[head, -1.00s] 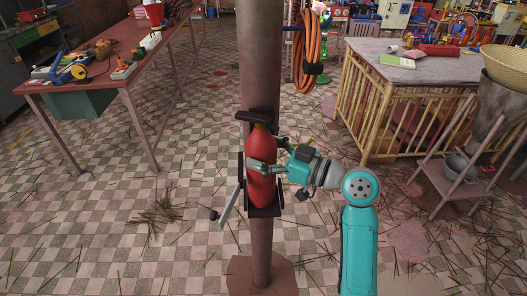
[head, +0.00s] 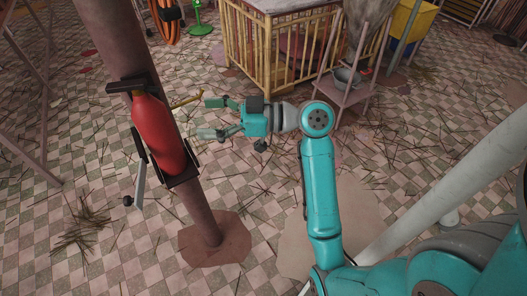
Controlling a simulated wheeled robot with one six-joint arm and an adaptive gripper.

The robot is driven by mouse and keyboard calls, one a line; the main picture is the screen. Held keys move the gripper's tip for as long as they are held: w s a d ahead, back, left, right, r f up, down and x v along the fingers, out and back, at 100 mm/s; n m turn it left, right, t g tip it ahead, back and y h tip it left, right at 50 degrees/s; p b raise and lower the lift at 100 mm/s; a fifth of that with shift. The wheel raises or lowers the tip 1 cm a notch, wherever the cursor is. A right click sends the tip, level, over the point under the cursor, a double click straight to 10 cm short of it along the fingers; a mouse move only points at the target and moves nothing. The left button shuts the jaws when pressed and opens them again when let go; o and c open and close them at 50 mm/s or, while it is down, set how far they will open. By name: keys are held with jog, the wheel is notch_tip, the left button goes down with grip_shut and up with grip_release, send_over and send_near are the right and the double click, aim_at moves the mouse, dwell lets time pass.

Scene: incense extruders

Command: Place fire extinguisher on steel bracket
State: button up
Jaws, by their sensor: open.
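The red fire extinguisher (head: 161,134) stands in the black steel bracket (head: 182,177) on the brown column. The bracket has a black upper piece (head: 132,82) near the extinguisher's top and a lower ledge under its base. A grey lever with a black knob (head: 135,190) hangs at the left side of the bracket. My gripper (head: 205,118) is open and empty, to the right of the extinguisher and apart from it. Its fingers point left toward the column.
The brown column (head: 193,205) stands on a round floor plate (head: 216,240). A yellow bamboo-framed table (head: 262,60) and a wooden stand with bowls (head: 345,88) are behind my arm. Sticks litter the checkered floor. A pale pole (head: 440,200) crosses the right side.

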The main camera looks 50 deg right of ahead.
jog(key=s+a+f+m+h, duration=0.2)
jog(key=s+f+m+h, duration=0.15)
jog(key=f, duration=0.45)
jog(key=s+a+f+m+t+h, duration=0.1)
jog(key=s+f+m+h, duration=0.25)
jog(key=f, duration=0.35)
jog(key=s+a+f+m+h, duration=0.2)
jog(key=s+f+m+h, duration=0.15)
jog(key=f, duration=0.45)
jog(key=s+a+n, duration=0.1)
jog(key=s, duration=1)
jog(key=s+a+r+n+h, duration=0.1)
jog(key=s, duration=1.1)
jog(key=shift+s+a+r, duration=0.3)
jog(key=shift+a, duration=0.1)
jog(key=shift+w+n, duration=0.1)
jog(key=shift+n, duration=0.15)
